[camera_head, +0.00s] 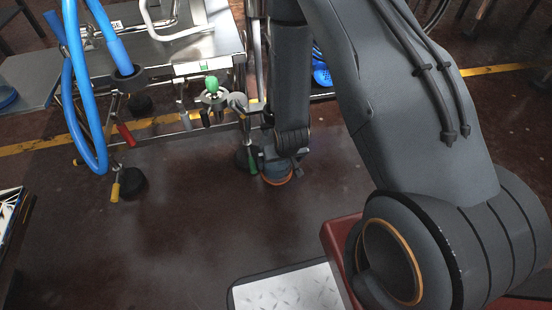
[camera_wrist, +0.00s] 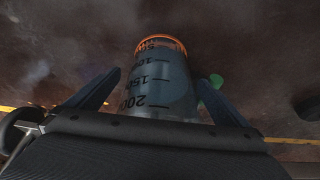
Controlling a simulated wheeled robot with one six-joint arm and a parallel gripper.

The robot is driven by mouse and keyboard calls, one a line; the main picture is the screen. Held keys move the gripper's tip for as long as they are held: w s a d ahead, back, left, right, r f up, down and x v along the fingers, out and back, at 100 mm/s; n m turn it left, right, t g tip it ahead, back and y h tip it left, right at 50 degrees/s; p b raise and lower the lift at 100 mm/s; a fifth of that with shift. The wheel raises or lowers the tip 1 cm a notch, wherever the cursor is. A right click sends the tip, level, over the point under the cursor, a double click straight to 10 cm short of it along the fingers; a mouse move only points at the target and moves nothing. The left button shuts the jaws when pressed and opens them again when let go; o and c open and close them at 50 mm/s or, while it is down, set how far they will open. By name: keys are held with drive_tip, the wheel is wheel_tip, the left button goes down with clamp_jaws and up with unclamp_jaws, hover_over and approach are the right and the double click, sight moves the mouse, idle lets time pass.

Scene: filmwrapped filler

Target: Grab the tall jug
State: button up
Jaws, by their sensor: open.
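The tall jug (camera_wrist: 160,85) is a clear grey-blue vessel with dark volume markings and an orange ring at its far end. In the wrist view it lies between the two fingers of my gripper (camera_wrist: 158,86), one along each side. The fingers are open, with at most narrow gaps to its walls. In the head view my gripper (camera_head: 279,158) points down around the jug, whose orange ring (camera_head: 278,179) shows just below the fingers. My gripper and wrist hide much of the jug. I cannot tell whether it touches the floor.
A metal trolley (camera_head: 190,48) stands behind and left, with black casters. A green-handled part (camera_head: 253,163) is close to the left of my gripper. Blue hoses (camera_head: 70,100) hang from the trolley at left.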

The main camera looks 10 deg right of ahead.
drive_tip(key=w+f+b, duration=0.2)
drive_tip(key=w+b, duration=0.2)
drive_tip(key=w, duration=0.1)
drive_tip(key=shift+w+f, duration=0.25)
drive_tip(key=shift+f, duration=0.15)
drive_tip(key=shift+a, duration=0.1)
drive_tip(key=shift+c, duration=0.3)
drive_tip(key=c, duration=1.5)
drive_tip(key=shift+r, duration=0.1)
drive_tip(key=shift+c, duration=0.8)
